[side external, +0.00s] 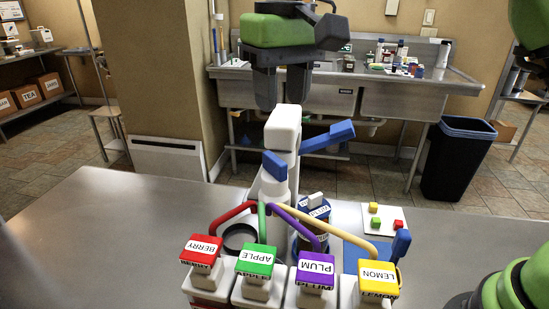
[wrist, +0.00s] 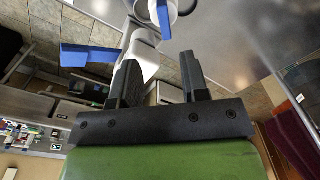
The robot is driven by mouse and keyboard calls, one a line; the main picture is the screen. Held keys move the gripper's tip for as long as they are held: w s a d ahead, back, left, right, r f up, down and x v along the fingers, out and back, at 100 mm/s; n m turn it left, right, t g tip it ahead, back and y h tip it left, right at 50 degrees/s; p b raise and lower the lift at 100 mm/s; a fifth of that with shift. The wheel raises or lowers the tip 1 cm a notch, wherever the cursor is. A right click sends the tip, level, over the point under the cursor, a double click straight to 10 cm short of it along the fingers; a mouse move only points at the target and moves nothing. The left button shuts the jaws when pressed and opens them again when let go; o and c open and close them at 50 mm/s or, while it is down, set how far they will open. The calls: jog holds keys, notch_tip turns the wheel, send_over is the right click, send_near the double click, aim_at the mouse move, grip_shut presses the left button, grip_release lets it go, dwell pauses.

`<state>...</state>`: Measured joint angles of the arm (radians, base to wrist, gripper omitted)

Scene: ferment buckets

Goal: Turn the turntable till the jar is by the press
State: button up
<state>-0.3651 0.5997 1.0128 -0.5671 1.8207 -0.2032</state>
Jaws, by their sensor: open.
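My gripper (side external: 281,100) hangs above the white column (side external: 283,130) with blue levers, which may be the press. Its two dark fingers are apart with nothing between them in the side view. The wrist view also shows my gripper (wrist: 161,75) open, with the white column (wrist: 145,55) and a blue lever (wrist: 90,55) beyond the fingers. I cannot make out the turntable for certain; the bucket row and tubes hide that area.
Buckets labelled BERRY (side external: 201,250), APPLE (side external: 256,262), PLUM (side external: 315,270) and LEMON (side external: 377,278) line the front, with coloured tubes arching back. A dark round dish (side external: 240,238) sits behind them. A white board (side external: 385,218) with small blocks lies right. The table's left (side external: 100,240) is clear.

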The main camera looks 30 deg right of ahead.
aim_at(274, 158)
jog(key=shift+w+a+f, duration=0.3)
jog(key=shift+a+f, duration=0.1)
jog(key=shift+f, duration=0.2)
notch_tip(274, 158, down, 10)
jog(key=shift+r, duration=0.15)
grip_shut()
